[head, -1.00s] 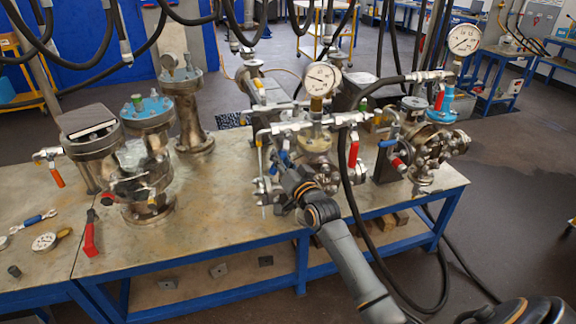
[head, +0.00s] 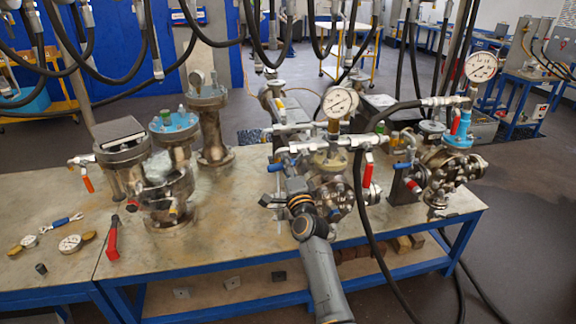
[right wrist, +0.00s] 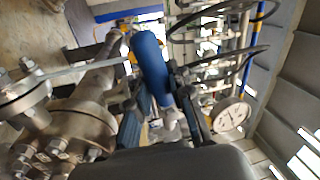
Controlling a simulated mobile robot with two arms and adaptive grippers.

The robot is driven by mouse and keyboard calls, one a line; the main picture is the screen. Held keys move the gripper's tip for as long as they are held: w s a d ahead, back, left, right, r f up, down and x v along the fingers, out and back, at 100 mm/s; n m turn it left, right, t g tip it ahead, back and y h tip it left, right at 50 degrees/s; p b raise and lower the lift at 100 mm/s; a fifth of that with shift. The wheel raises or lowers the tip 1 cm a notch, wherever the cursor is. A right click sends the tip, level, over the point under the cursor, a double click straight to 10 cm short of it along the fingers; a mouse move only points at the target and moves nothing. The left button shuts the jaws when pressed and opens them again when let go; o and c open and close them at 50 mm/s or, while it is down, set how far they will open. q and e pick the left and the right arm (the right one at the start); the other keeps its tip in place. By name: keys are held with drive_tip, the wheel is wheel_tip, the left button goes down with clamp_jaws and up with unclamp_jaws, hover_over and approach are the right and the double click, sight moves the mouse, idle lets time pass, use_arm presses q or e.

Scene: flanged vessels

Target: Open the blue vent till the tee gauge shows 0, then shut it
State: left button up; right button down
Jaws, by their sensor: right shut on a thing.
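The blue vent handle (head: 275,168) is on the left side of the middle vessel's pipework. In the right wrist view the blue handle (right wrist: 150,62) sticks up between the fingers. My right gripper (head: 290,182) is at this handle and shut on it; the arm partly hides the valve behind. In the right wrist view the gripper's fingers (right wrist: 164,105) are on either side of the handle's lower part. The tee gauge (head: 340,103) stands upright above the middle vessel, its white face toward me; it also shows in the right wrist view (right wrist: 232,115). Its reading is too small to tell. My left gripper is out of view.
A red lever (head: 368,170) and a black hose (head: 362,215) are just right of my right arm. Another gauge (head: 481,67) stands at the right vessel. Flanged vessels stand at left on the bench (head: 240,205). Loose gauges and a red-handled tool (head: 112,238) lie at its left.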

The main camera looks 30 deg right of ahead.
drive_tip(key=shift+a+r+m+p, duration=0.1)
drive_tip(key=shift+r+m+p, duration=0.1)
drive_tip(key=shift+m, duration=0.4)
drive_tip(key=shift+r+m+p, duration=0.1)
drive_tip(key=shift+m+p, duration=0.05)
drive_tip(key=shift+m, duration=0.45)
drive_tip(key=c, duration=1.3)
unclamp_jaws()
drive_tip(key=shift+c, duration=0.2)
drive_tip(key=shift+o, duration=0.8)
drive_tip(key=shift+s+r+h, duration=0.1)
drive_tip(key=shift+r+h, duration=0.1)
drive_tip(key=shift+h, duration=0.1)
